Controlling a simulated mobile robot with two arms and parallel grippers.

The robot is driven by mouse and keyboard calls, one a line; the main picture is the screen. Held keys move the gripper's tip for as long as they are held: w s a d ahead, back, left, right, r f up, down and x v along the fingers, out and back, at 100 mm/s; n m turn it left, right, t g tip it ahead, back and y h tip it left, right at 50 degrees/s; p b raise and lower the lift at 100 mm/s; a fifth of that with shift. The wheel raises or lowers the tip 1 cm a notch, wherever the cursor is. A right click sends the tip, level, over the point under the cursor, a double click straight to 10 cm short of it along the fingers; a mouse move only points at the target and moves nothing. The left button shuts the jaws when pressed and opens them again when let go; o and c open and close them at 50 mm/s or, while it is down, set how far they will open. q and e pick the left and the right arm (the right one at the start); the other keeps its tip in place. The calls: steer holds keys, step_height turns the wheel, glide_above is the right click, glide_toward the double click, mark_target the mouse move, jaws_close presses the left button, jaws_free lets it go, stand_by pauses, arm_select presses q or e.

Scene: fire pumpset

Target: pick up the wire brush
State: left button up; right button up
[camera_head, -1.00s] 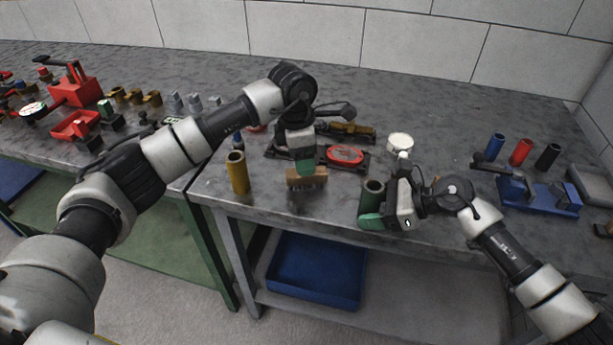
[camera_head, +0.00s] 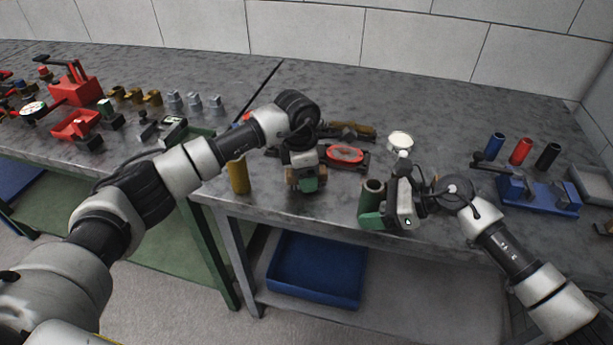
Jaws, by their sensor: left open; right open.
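The wire brush (camera_head: 291,178), a small block with a wooden-brown top, stands near the front edge of the grey workbench (camera_head: 440,130). My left gripper (camera_head: 307,183), with green finger pads, is open and right over the brush from above. It hides most of the brush, and brown parts show on both sides of the finger. I cannot tell whether the fingers touch it. My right gripper (camera_head: 385,218) is open beside a dark green cylinder (camera_head: 372,192) at the front edge, away from the brush.
A yellow cylinder (camera_head: 238,178) stands just left of the brush. A red oval piece on a dark base (camera_head: 346,154) lies behind it to the right, and a white round container (camera_head: 400,141) further right. A blue fixture (camera_head: 540,196) and coloured cylinders stand at the right.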

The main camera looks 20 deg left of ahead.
arm_select(q)
steer(key=shift+f, duration=0.2)
steer(key=shift+c, duration=0.2)
steer(key=c, duration=1.1)
step_height(320, 180, up, 11)
steer(key=shift+f, duration=0.2)
